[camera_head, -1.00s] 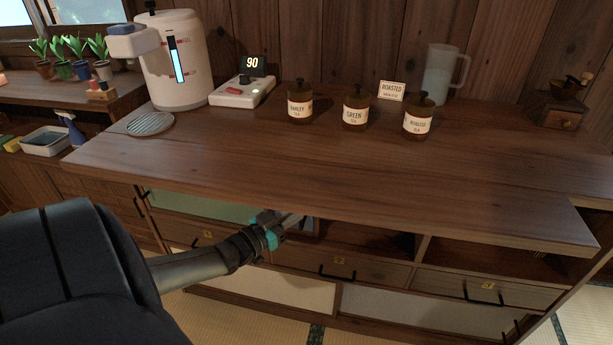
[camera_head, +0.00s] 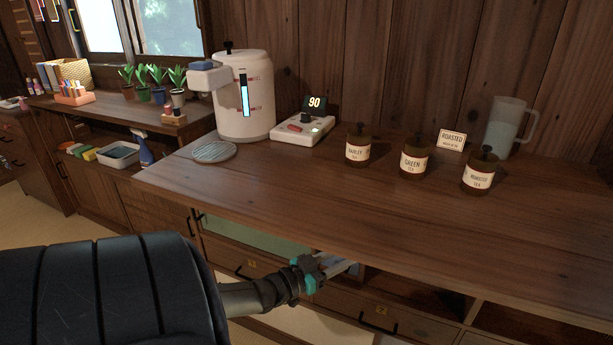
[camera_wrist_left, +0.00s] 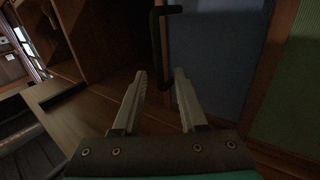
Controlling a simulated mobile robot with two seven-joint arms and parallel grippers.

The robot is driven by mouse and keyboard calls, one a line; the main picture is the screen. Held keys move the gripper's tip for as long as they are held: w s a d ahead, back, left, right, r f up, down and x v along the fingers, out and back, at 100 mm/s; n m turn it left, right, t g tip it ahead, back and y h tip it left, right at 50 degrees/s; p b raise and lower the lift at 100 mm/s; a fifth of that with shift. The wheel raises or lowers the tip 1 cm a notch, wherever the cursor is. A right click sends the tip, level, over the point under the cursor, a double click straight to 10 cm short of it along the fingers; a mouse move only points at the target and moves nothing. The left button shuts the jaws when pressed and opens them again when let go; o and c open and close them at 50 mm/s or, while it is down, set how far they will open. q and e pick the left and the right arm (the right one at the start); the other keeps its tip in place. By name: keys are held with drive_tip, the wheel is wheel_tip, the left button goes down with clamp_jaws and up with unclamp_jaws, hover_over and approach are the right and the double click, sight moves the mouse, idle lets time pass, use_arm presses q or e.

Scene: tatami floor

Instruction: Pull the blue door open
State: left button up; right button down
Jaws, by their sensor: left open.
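The blue door (camera_wrist_left: 210,60) fills the upper middle of the left wrist view, with a wooden frame strip along its right side. A black bar handle (camera_wrist_left: 157,40) is at its left edge. My left gripper (camera_wrist_left: 160,76) is open, its two fingers pointing at the handle. The lower part of the handle appears between the fingertips; I cannot tell whether they touch it. In the head view my left gripper (camera_head: 345,266) is under the front edge of the counter, and the door is mostly hidden there. My right gripper is not in view.
A green panel (camera_head: 255,240) is left of the gripper, and also shows right of the door in the wrist view (camera_wrist_left: 290,90). Drawers with black handles (camera_head: 378,322) are below. The counter (camera_head: 300,200) overhangs the gripper and carries a water dispenser (camera_head: 243,120) and jars.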

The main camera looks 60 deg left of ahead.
use_arm(q)
drive_tip(key=s+p, duration=0.4)
drive_tip(key=s, duration=0.9)
drive_tip(key=shift+s+a, duration=0.3)
drive_tip(key=shift+s, duration=0.05)
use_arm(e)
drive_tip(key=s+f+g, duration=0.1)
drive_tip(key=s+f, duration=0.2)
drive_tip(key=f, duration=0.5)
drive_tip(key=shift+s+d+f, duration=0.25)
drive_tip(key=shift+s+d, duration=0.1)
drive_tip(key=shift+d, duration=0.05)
